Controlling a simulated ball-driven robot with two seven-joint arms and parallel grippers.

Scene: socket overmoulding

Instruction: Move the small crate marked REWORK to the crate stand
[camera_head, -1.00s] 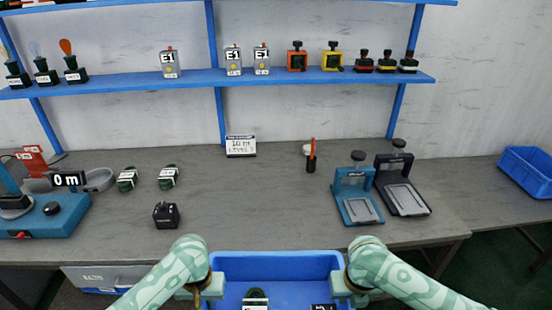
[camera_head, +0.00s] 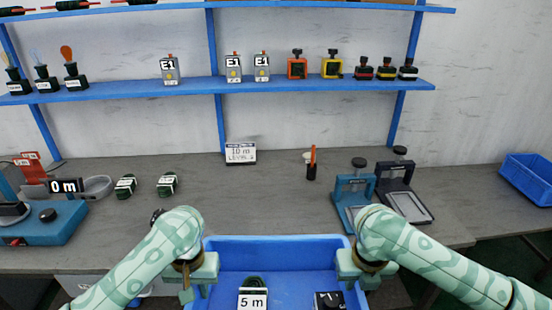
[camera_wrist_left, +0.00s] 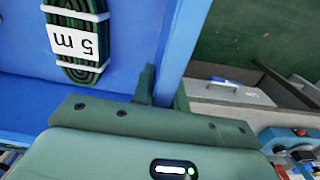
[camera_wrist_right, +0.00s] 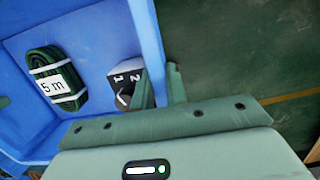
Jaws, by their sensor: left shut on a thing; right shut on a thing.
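A blue crate (camera_head: 270,242) is in front of the bench at the bottom of the head view. No REWORK mark shows on it. My left gripper (camera_head: 203,284) is shut on its left wall, and my right gripper (camera_head: 349,281) is shut on its right wall. Both wrist views show the wall between the fingers, in the left wrist view (camera_wrist_left: 165,88) and the right wrist view (camera_wrist_right: 161,84). Inside lie a green coil labelled 5 m (camera_wrist_right: 57,78) and a black block with a dial (camera_wrist_right: 124,82). I cannot make out a crate stand.
The grey bench (camera_head: 250,200) is just beyond the crate. Two press-like devices (camera_head: 352,196) (camera_head: 402,192) stand at its right. Another blue crate (camera_head: 528,178) sits on a side table at the far right. A blue machine (camera_head: 45,222) is at the left.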

